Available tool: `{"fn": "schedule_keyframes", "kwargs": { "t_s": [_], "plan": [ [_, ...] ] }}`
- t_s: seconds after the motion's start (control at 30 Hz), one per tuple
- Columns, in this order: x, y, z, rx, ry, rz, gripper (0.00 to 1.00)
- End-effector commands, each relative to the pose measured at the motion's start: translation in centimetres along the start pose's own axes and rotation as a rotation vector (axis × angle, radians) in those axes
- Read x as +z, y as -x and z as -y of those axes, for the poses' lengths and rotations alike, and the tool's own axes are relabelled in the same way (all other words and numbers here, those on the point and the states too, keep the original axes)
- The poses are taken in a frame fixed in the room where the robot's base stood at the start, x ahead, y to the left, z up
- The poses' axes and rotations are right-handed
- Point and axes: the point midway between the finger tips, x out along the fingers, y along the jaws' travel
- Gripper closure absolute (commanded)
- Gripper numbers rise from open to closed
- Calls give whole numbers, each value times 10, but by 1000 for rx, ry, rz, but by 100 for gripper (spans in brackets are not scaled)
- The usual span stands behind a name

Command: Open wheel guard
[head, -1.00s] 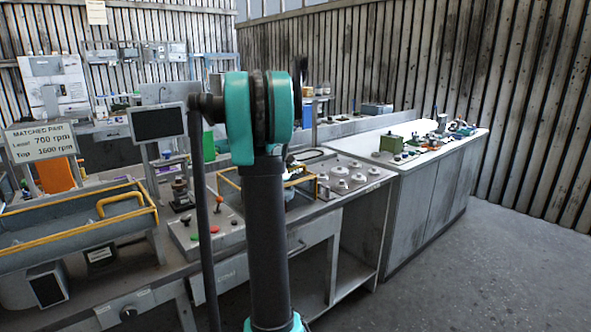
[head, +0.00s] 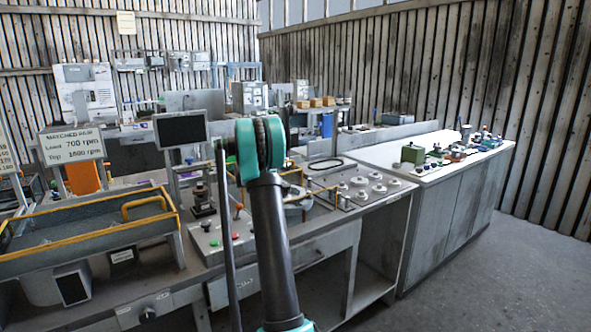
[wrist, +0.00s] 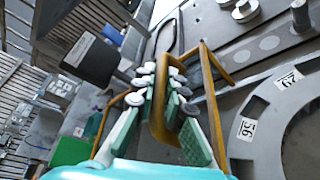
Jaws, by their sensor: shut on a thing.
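The wheel guard is a yellow-edged frame (wrist: 212,105) with a yellow bar handle (wrist: 158,112) in the wrist view. My gripper (wrist: 166,90) is shut on this handle, with one finger on each side of it. A grey wheel (wrist: 262,140) with number labels lies to the right of the frame. In the head view, part of the guard's yellow frame (head: 325,189) shows to the right of my arm, around a grey round part. My gripper is hidden behind my arm there. I cannot tell how far the guard is raised.
A panel with red and green buttons (head: 222,238) lies left of my arm. A black screen (head: 181,129) stands behind it. A larger yellow-edged tray-like cover (head: 90,238) is at the left. White knobs (head: 361,182) sit to the right. The floor at the right is clear.

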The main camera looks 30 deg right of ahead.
Motion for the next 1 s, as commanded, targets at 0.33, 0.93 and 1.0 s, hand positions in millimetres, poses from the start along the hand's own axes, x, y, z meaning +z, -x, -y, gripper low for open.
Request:
{"fn": "schedule_keyframes", "kwargs": {
  "t_s": [0.33,0.93,1.0],
  "plan": [
    [-43,-17,-30,-1,-1,-2,100],
    [-51,-20,-37,5,1,-5,79],
    [-50,-20,-37,4,1,-4,70]
  ]
}}
